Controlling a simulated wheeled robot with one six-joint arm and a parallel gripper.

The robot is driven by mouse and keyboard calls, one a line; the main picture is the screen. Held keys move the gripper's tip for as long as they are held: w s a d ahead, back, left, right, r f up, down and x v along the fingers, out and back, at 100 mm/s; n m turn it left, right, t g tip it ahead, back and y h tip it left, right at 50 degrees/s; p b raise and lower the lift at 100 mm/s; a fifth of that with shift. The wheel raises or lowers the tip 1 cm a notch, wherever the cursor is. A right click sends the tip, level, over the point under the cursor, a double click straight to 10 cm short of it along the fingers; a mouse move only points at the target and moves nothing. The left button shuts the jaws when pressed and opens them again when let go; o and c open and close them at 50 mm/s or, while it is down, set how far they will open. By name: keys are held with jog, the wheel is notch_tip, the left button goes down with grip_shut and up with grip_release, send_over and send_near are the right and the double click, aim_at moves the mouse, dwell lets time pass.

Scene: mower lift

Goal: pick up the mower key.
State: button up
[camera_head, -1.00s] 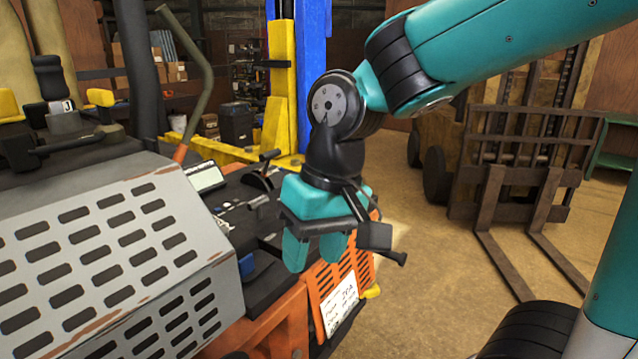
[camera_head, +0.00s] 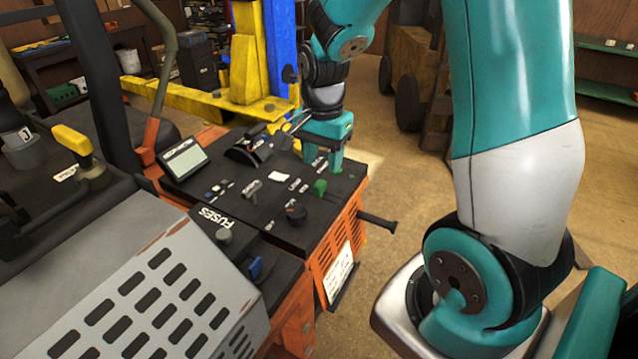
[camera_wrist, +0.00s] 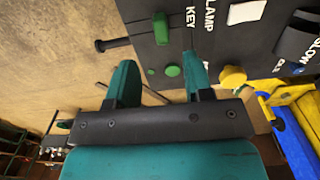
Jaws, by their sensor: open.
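The mower's black control panel (camera_head: 240,200) lies in the middle of the head view. An upright green piece (camera_head: 320,187) stands on it near its right edge; it also shows dark green at the top of the wrist view (camera_wrist: 160,28), beside the printed word KEY. A small round green piece (camera_wrist: 172,71) is below it there. I cannot tell for sure which is the mower key. My gripper (camera_head: 322,158) is over the panel's far right corner, pointing down. In the wrist view its two teal fingers (camera_wrist: 160,78) are apart, with nothing held between them.
A yellow knob (camera_wrist: 232,77) is just right of the fingers in the wrist view. A black handle (camera_head: 378,222) sticks out from the panel's right side. The screen (camera_head: 184,158) and levers stand left. A yellow and blue lift post (camera_head: 247,60) is behind. Open floor lies right.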

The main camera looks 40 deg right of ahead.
aim_at(320, 182)
jog(key=shift+a+f+p, duration=0.15)
jog(key=shift+f+p, duration=0.4)
jog(key=shift+f, duration=1.1)
jog(key=shift+a+f+p, duration=0.15)
jog(key=shift+f+p, duration=0.4)
jog(key=shift+f, duration=1.1)
jog(key=shift+c, duration=0.5)
grip_shut()
